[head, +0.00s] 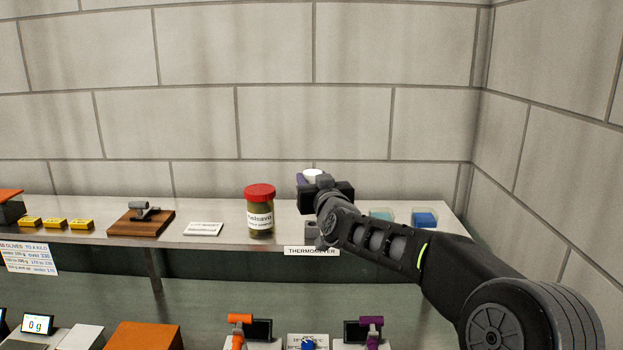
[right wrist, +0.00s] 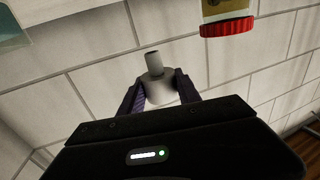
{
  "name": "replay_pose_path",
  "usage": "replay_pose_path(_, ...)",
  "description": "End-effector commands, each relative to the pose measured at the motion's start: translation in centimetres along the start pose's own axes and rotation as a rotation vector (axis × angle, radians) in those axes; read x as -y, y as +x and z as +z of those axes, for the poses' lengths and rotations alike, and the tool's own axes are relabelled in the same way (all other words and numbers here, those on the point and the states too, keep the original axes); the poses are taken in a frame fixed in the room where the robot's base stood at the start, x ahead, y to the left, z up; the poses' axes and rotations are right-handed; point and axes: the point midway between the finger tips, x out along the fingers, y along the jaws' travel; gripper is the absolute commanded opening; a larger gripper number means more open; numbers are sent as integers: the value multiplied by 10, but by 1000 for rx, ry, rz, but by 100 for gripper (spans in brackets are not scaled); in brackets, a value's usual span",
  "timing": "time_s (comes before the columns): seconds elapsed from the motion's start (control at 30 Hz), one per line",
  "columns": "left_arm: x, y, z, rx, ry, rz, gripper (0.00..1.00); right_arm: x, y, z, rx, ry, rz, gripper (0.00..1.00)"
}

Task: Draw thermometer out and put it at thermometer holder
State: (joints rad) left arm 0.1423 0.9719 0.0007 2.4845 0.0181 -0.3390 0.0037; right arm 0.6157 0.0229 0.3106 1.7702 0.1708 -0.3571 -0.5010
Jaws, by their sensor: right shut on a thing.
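My right gripper (head: 312,181) is shut on the thermometer, whose white round top (head: 313,172) shows above the jaws in the head view. In the right wrist view the thermometer (right wrist: 155,80) is a pale grey body with a narrower, darker stub, between the two dark fingers of the gripper (right wrist: 160,90). The grey thermometer holder (head: 311,229) stands on the shelf behind a THERMOMETER label (head: 311,251). My gripper is above and slightly behind it, and my forearm hides part of it. My left gripper is out of view.
A red-lidded jar (head: 260,212) stands on the shelf (head: 225,222) just left of the holder. A blue-filled clear tray (head: 425,219) is to the right. A wooden board (head: 139,223) and yellow blocks (head: 55,223) are farther left. A block wall is behind.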

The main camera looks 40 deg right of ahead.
Motion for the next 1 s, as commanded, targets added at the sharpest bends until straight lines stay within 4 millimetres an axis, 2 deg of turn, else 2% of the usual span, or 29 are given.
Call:
replay_pose_path(0.27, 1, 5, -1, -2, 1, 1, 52, 0, -2, 1, -1, -1, 0, 0)
replay_pose_path(0.8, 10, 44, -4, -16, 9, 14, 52, 0, -2, 48, 0, 0, 0, 0)
replay_pose_path(1.0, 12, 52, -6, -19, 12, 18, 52, 0, -2, 57, 0, 0, -1, 0)
